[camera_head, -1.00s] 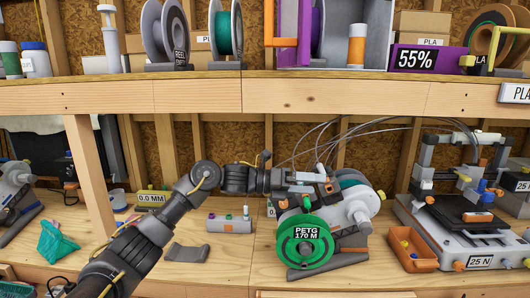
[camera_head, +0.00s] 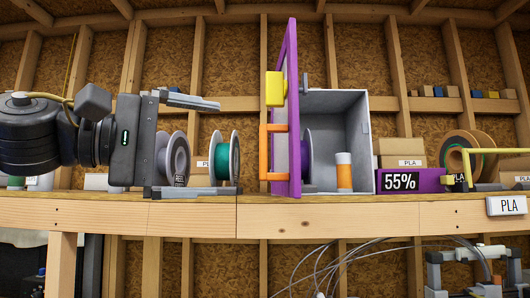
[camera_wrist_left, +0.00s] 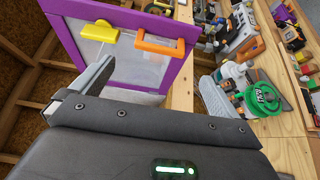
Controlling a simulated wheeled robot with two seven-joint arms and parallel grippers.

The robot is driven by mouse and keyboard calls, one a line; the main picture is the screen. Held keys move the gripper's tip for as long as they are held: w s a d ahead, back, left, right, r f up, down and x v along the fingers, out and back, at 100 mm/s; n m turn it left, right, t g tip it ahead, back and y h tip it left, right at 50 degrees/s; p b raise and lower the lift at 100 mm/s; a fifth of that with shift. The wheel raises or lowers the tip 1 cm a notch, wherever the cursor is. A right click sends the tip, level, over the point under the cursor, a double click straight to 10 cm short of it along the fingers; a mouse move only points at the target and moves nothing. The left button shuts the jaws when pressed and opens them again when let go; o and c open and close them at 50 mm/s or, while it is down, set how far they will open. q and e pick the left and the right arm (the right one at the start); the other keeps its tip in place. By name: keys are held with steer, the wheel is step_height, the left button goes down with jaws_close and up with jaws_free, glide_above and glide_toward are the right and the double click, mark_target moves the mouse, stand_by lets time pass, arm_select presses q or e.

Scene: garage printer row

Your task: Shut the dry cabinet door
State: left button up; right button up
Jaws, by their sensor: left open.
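The dry cabinet (camera_head: 355,110) is a grey box on the upper shelf, with a purple-framed door (camera_head: 293,110) standing open toward me, nearly edge-on. The door carries an orange handle (camera_head: 266,152) and a yellow block (camera_head: 275,88). In the left wrist view the door's purple frame (camera_wrist_left: 186,75), orange handle (camera_wrist_left: 160,47) and yellow block (camera_wrist_left: 98,38) show beyond the fingers. My left gripper (camera_head: 208,147) is open and empty, left of the door at shelf height and apart from it. Inside the cabinet are a white-orange bottle (camera_head: 344,170) and a partly hidden purple spool (camera_head: 307,155). My right gripper is out of view.
Grey (camera_head: 173,158) and teal (camera_head: 226,158) spools stand on the shelf (camera_head: 270,212) behind or beside my left gripper. A purple 55% box (camera_head: 425,180) and cartons stand right of the cabinet. The lower bench holds a green PETG spool (camera_wrist_left: 262,98) and machines.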

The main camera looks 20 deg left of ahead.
mark_target(263, 152)
arm_select(q)
steer(key=p+x, duration=0.3)
steer(key=x, duration=0.6)
steer(key=shift+w+d, duration=0.1)
steer(key=shift+d, duration=0.15)
steer(key=shift+w+d, duration=0.2)
steer(key=shift+d, duration=0.05)
